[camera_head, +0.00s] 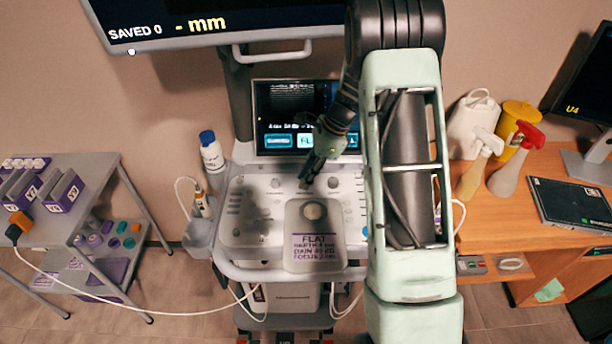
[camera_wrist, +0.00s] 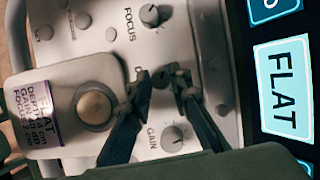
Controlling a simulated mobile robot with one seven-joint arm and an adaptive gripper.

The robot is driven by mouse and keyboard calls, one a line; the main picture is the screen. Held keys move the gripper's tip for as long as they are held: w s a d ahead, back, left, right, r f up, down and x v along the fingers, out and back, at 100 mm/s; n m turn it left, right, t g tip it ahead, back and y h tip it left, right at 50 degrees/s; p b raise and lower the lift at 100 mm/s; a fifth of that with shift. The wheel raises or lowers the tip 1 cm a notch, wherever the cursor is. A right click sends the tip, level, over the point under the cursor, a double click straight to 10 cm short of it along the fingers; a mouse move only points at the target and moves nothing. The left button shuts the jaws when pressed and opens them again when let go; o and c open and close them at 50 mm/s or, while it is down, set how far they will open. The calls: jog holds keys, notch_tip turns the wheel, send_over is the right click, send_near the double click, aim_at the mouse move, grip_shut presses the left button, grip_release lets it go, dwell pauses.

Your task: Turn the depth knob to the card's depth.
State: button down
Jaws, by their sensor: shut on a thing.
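The depth knob (camera_wrist: 160,79) is a small dark knob on the console between the focus knob (camera_wrist: 150,15) and the gain knob (camera_wrist: 173,138). Most of its label is hidden; only a "D" shows. My gripper (camera_wrist: 161,84) is shut on it, one fingertip on each side, in the wrist view. In the head view my gripper (camera_head: 307,183) reaches down to the console panel and hides the knob. The card (camera_head: 317,248) lies on the console's front below a round trackball.
The console's touchscreen (camera_head: 276,104) stands behind the panel with a FLAT button. The upper monitor (camera_head: 170,20) reads "SAVED 0" and "- mm". A gel bottle (camera_head: 211,155) stands left of the console. Spray bottles (camera_head: 511,163) stand on the right desk.

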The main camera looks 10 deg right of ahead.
dwell(0.4)
jog(key=c, duration=1.8)
grip_release()
jog(key=shift+o, duration=0.2)
jog(key=shift+r, duration=0.1)
jog(key=shift+d+r, duration=0.15)
jog(key=shift+r, duration=0.1)
send_near(343, 183)
jog(key=x, duration=0.5)
jog(key=shift+r, duration=0.1)
